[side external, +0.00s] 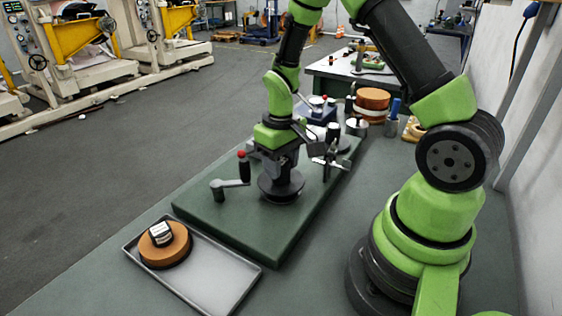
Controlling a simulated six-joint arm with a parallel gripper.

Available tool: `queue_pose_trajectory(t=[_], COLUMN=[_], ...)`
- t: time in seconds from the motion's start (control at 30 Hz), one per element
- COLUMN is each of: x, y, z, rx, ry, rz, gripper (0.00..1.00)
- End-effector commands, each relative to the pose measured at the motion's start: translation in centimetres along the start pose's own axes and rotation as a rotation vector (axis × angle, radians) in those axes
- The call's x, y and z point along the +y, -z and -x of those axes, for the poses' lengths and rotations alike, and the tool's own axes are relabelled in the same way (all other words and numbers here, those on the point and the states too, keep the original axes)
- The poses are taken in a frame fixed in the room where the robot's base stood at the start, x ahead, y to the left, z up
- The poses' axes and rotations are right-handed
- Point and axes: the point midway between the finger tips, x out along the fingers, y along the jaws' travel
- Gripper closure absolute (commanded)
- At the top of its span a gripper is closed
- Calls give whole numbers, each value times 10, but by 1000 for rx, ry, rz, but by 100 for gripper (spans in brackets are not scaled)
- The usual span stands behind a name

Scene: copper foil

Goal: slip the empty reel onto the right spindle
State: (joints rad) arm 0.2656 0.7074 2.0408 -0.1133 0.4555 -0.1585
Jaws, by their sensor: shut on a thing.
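My gripper (281,167) points down over the green base plate (245,237) and is shut on the empty reel (282,188). The reel is black, with a wide lower flange and a narrower upper part between my fingers. It is upright, low over the middle of the plate. I cannot tell whether it touches the plate or hangs just above it. No spindle shows clearly under it; the reel and gripper hide that spot. Dark posts and a metal fixture (328,158) stand on the plate just right of the reel.
A grey tray (222,285) in front holds a copper-coloured roll (165,250) with a white label. More copper rolls (372,100) and a blue bottle (394,107) stand behind.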

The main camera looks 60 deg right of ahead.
Motion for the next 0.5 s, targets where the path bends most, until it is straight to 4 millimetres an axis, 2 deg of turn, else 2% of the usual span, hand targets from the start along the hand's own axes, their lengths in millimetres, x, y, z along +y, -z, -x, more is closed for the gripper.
queue_pose_trajectory(t=[0.5], x=[0], y=[0], z=[-6], rx=[0], ry=[0], rz=[0], gripper=[85])
